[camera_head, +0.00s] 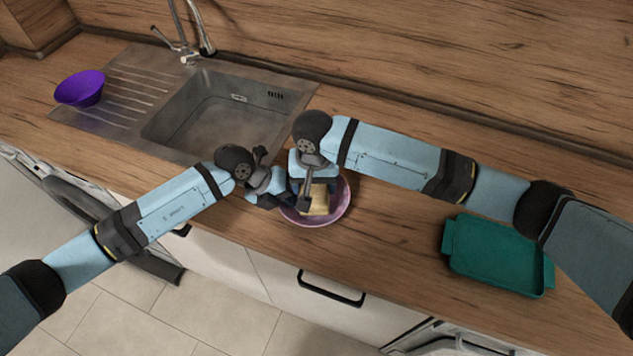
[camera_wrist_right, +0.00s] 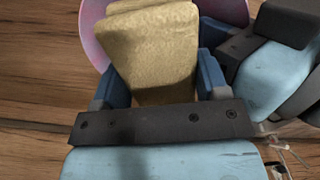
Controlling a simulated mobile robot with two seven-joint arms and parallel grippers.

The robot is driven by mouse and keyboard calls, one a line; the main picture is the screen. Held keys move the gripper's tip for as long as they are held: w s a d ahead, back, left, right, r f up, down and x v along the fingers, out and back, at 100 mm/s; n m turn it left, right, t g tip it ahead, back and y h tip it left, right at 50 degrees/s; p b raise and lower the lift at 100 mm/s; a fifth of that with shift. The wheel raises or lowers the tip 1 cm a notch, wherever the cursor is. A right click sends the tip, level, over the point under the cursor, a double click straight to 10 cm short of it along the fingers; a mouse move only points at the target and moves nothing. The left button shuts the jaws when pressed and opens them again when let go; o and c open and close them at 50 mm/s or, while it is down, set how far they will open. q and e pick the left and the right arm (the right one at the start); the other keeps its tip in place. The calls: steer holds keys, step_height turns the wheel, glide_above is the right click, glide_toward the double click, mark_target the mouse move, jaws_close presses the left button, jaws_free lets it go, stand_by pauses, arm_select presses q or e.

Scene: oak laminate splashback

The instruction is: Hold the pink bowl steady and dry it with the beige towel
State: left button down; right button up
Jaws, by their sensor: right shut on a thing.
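The pink bowl (camera_head: 343,201) stands on the wooden counter near its front edge; part of it also shows in the right wrist view (camera_wrist_right: 93,27). The beige towel (camera_head: 320,204) is folded into a pad and lies inside the bowl. My right gripper (camera_wrist_right: 157,75) is shut on the towel, a blue finger on each side of it, with the towel's far end over the bowl. My left gripper (camera_head: 280,198) is at the bowl's left rim. Its fingertips are largely hidden, so I cannot tell whether they grip the rim.
A steel sink (camera_head: 225,112) with a tap (camera_head: 198,45) lies at the back left. A purple bowl (camera_head: 80,90) sits on its ribbed drainboard (camera_head: 130,100). A teal tray (camera_head: 492,258) lies on the counter at right. Bare counter lies between pink bowl and tray.

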steer(key=shift+d, duration=1.25)
steer(key=shift+a, duration=1.3)
steer(key=shift+d, duration=1.3)
steer(key=shift+a, duration=1.35)
steer(key=shift+d, duration=1.35)
steer(key=shift+a, duration=1.3)
steer(key=shift+d, duration=1.3)
steer(key=shift+a, duration=1.3)
